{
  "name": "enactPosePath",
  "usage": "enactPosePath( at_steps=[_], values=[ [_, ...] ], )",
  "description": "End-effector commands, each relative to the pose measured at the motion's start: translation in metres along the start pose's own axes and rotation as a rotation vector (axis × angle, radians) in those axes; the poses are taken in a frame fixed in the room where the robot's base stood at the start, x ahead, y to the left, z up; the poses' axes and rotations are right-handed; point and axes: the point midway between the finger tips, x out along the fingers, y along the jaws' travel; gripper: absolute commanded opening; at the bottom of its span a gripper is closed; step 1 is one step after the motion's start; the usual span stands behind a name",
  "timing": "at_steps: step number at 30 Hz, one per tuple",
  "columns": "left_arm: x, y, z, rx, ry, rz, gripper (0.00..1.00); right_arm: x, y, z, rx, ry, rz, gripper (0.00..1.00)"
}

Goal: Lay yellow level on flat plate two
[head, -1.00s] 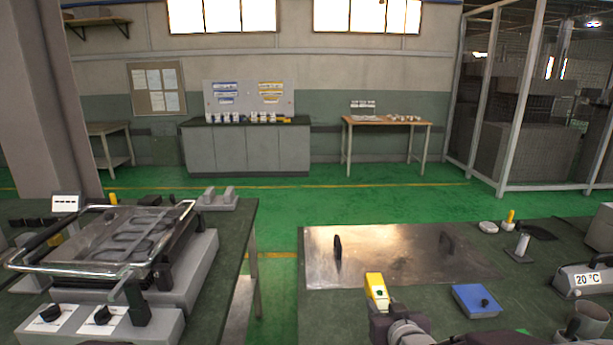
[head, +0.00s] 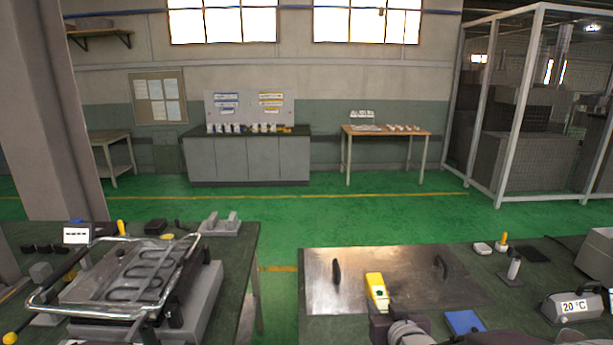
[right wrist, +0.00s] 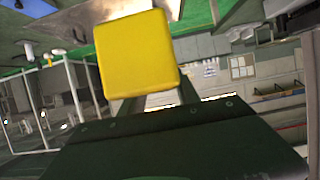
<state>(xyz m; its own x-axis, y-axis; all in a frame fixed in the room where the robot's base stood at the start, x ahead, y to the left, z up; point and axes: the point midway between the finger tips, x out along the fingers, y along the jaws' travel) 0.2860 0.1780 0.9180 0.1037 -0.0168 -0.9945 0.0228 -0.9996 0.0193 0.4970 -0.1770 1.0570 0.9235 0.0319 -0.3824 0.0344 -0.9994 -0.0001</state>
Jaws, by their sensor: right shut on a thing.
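The yellow level (head: 376,287) is held in my right gripper (head: 379,309), in the lower middle of the head view. It also shows in the right wrist view (right wrist: 137,55) as a yellow block in front of the jaws. A flat metal plate (head: 415,268) with two dark upright handles lies on the right table. In the head view the level overlaps the plate's near middle, between the handles; its height above the plate is hard to tell. My left gripper is not in view.
The left table holds a chrome-framed apparatus (head: 130,270). A gap with green floor (head: 280,235) separates the tables.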

Motion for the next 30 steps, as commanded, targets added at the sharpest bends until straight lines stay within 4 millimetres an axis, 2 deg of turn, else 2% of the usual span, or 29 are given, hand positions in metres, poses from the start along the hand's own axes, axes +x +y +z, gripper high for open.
enactPosePath(
  at_steps=[1, 30],
  values=[
    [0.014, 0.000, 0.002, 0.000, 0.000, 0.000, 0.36, 0.005, 0.000, 0.013, 0.000, 0.001, 0.000, 0.00],
    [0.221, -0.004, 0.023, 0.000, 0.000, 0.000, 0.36, 0.085, 0.000, 0.205, 0.000, 0.002, 0.000, 0.00]
  ],
)
